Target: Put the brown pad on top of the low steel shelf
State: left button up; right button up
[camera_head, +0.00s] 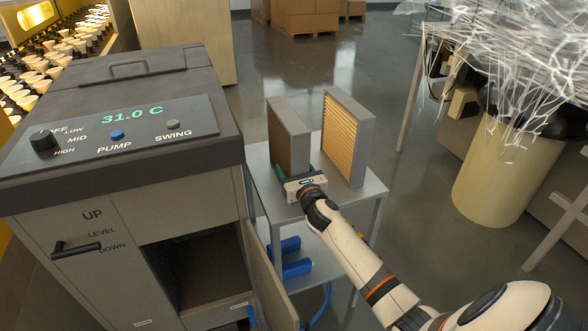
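The brown pad (284,137) stands upright in a grey frame at the top of the low steel shelf (368,187). My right gripper (297,171) is low at the pad's near edge, with a finger on either side of it. I cannot tell whether the fingers press on the pad or stand slightly apart, and the gripper hides the pad's lower near corner. I cannot tell whether the pad's bottom rests on the shelf top. My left gripper is not in view.
A second framed pad, yellowish (343,137), stands upright on the shelf to the right. The grey cooler cabinet (120,130) is close on the left, its lower door (268,280) open beside the shelf. Blue items (292,258) sit below the shelf top. A cream bin (490,185) stands right.

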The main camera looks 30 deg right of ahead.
jog(key=shift+s+r, duration=0.1)
jog(key=shift+s, duration=0.05)
jog(key=v, duration=1.2)
jog(key=s+a+f+m+g+y, duration=0.1)
jog(key=s+f+m+g, duration=0.3)
jog(key=f, duration=0.8)
jog(key=s+a+f+m+g, duration=0.2)
jog(key=s+f+m, duration=0.3)
jog(key=f, duration=0.6)
jog(key=s+a+f+m+g+y, duration=0.1)
jog(key=s+f+m+g, duration=0.35)
jog(key=f, duration=0.75)
jog(key=s+a+f+m+g, duration=0.2)
jog(key=s+f+m, duration=0.3)
jog(key=s, duration=0.5)
jog(key=s+a+f+m+g+y, duration=0.1)
jog(key=s+a+f+m, duration=0.3)
jog(key=s, duration=0.6)
jog(key=s+a+f+m+g+y, duration=0.1)
jog(key=s+a+f+m+g, duration=0.2)
jog(key=s+f+m, duration=0.5)
jog(key=s+a+f, duration=0.1)
jog(key=s, duration=0.1)
jog(key=shift+s, duration=0.4)
jog(key=shift+s+m, duration=0.15)
jog(key=shift+m, duration=0.1)
